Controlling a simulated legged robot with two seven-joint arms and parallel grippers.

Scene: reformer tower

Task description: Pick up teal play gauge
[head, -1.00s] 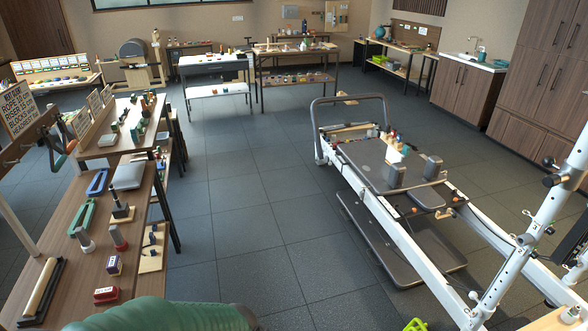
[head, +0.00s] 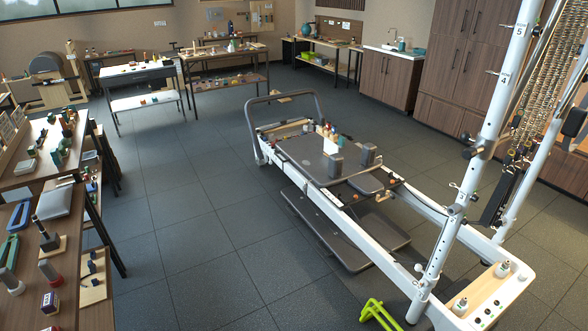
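I cannot pick out the teal play gauge for certain at this size. A green-teal loop-shaped piece (head: 9,250) lies on the wooden bench (head: 75,215) at the left edge, below a blue loop (head: 18,216). Neither of my grippers shows in the head view.
The white-framed reformer (head: 350,210) with its tower (head: 490,110) fills the right side. A lime green stand (head: 378,312) is on the floor in front. Worktables (head: 225,56) stand at the back. The grey floor (head: 195,220) between the left benches and reformer is clear.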

